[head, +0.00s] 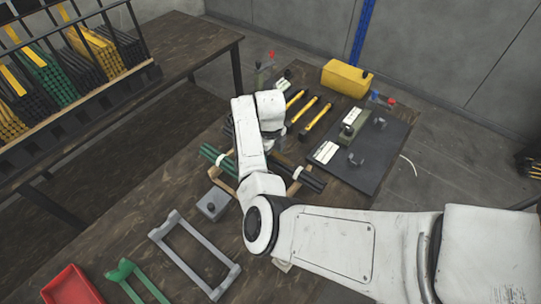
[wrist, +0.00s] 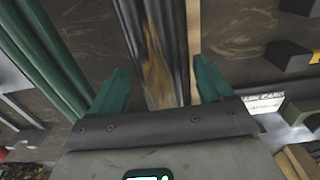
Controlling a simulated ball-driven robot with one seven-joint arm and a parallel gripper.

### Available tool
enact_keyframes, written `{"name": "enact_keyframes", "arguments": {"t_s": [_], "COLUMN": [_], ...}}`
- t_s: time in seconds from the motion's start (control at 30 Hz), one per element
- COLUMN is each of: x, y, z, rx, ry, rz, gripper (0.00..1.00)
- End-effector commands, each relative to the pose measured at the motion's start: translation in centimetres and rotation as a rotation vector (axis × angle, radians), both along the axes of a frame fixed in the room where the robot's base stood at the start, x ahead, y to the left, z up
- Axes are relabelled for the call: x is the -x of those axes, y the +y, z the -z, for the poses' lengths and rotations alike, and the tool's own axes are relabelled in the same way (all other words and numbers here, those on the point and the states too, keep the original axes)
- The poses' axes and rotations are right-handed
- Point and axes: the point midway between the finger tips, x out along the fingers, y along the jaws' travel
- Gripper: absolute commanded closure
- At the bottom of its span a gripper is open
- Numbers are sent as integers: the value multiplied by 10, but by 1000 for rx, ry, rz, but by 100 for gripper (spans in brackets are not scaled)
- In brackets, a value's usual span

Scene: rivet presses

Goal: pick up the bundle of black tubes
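The bundle of black tubes (head: 313,182) lies on the dark table, partly hidden behind my arm in the head view; a white band shows around it. In the wrist view, dark tubes (wrist: 180,45) run away from me between the two teal fingers of my gripper (wrist: 159,68). The fingers stand apart, one on each side of the tubes, and I see no clear contact. How far the fingertips are above the tubes I cannot tell. In the head view the fingers are hidden by my arm.
A bundle of green tubes (head: 218,160) lies left of my arm; green tubes (wrist: 50,60) also show left in the wrist view. A black plate (head: 370,150) with fittings and a yellow box (head: 346,78) stand beyond. A grey frame (head: 195,255) lies nearer.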

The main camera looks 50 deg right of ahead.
Motion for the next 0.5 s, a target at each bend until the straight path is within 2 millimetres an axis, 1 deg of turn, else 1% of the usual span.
{"name": "enact_keyframes", "arguments": {"t_s": [0.03,0.07,0.5], "x": [0,0,0], "y": [0,0,0], "z": [0,0,0], "rx": [0,0,0], "ry": [0,0,0], "rz": [0,0,-1], "gripper": [25,28,70]}}
